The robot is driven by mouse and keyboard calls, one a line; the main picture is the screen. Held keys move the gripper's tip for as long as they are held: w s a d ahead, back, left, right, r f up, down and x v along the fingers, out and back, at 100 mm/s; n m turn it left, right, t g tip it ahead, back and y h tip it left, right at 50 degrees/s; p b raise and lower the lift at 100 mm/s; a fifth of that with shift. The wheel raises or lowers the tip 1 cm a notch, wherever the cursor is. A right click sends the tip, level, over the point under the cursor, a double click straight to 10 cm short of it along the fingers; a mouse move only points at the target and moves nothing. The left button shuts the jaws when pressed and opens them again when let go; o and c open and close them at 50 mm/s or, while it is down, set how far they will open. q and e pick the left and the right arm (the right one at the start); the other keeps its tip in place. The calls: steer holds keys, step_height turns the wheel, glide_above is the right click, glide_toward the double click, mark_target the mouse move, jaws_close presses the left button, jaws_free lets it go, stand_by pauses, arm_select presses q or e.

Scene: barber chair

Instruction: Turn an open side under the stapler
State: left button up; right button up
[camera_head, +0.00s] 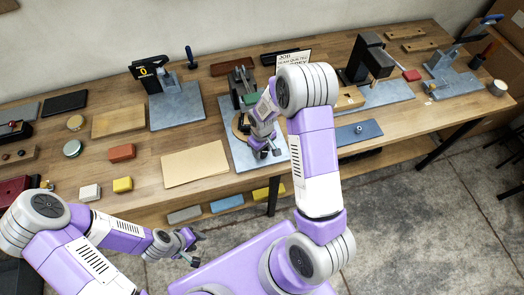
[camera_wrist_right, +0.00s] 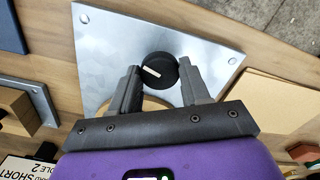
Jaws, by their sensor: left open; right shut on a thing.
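A dark upright press with a green part (camera_head: 238,80), which seems to be the stapler, stands at the back of a grey metal plate (camera_head: 238,160). A round wooden piece (camera_head: 239,124) lies under it, partly hidden by my right arm. My right gripper (camera_head: 268,152) is low over the plate's front. An edge of the wooden piece (camera_wrist_right: 104,108) shows below. My left gripper (camera_head: 192,246) is open and empty, off the bench's front edge.
A tan board (camera_head: 195,164) lies left of the plate, and a blue plate (camera_head: 358,132) lies to the right. Other bench tools stand at the back, including a black press (camera_head: 368,58).

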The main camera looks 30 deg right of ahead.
steer(key=shift+n+b, duration=0.45)
steer(key=shift+n, duration=1.25)
steer(key=o, duration=1)
steer(key=shift+o, duration=0.2)
steer(key=shift+r, duration=0.15)
step_height(320, 180, up, 7)
steer(key=shift+r, duration=0.2)
